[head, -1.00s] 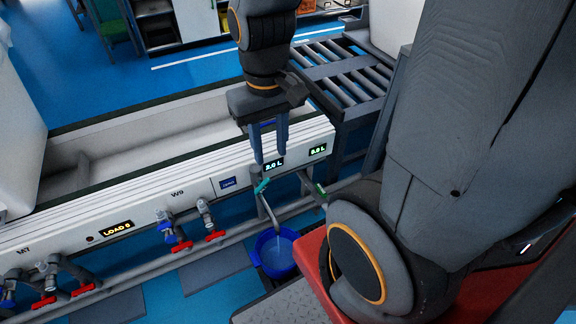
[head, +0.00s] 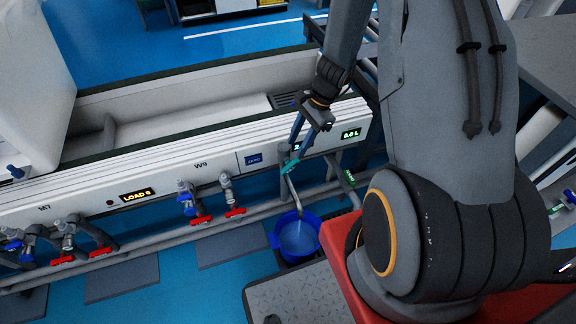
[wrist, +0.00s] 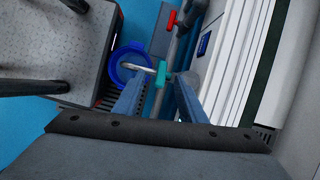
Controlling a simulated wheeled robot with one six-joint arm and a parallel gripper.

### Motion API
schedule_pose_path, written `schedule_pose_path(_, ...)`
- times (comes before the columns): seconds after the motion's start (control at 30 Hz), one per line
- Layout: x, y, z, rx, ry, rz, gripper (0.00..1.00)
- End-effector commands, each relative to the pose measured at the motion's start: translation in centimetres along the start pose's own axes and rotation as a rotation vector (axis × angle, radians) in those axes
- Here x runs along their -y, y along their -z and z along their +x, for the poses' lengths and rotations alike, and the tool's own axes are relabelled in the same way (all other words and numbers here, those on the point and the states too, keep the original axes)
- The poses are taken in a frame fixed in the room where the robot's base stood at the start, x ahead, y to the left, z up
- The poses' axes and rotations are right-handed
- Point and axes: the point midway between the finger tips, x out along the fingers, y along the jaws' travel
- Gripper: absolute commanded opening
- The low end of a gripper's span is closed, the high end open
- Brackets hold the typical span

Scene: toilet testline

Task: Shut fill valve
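The fill valve has a teal handle (head: 289,166) on a pipe under the white trough's front panel. It also shows in the wrist view (wrist: 161,79). Its spout (head: 295,196) angles down into a blue bucket (head: 275,241) holding water. A pale streak shows below the spout. My gripper (head: 291,148) points down at the teal handle in the head view. In the wrist view my gripper (wrist: 159,88) is open, with its two blue-grey fingers apart and the handle between or just beyond their tips. Contact cannot be told.
A second, green valve handle (head: 349,177) stands to the right. Several red-handled valves (head: 235,212) line the pipe at left. A display (head: 351,134) reads 0.0 L; the one beside it is mostly hidden by my gripper. A grey ribbed platform (head: 300,300) lies in front.

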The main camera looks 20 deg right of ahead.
Motion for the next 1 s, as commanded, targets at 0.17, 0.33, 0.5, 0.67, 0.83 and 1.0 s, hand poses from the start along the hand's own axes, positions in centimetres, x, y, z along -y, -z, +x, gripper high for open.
schedule_pose_path(0.17, 0.5, 2.0, 2.8, 0.016, 0.015, 0.129, 0.38)
schedule_pose_path(0.33, 0.6, 2.2, 4.3, 0.019, 0.018, 0.151, 0.38)
schedule_pose_path(0.5, 0.5, 2.1, 6.9, 0.020, 0.016, 0.150, 0.38)
schedule_pose_path(0.67, 0.6, 2.1, 9.2, 0.020, 0.016, 0.147, 0.38)
schedule_pose_path(0.83, 0.7, 2.1, 10.6, 0.019, 0.017, 0.147, 0.38)
schedule_pose_path(1.0, 0.7, 2.1, 10.9, 0.018, 0.019, 0.148, 0.38)
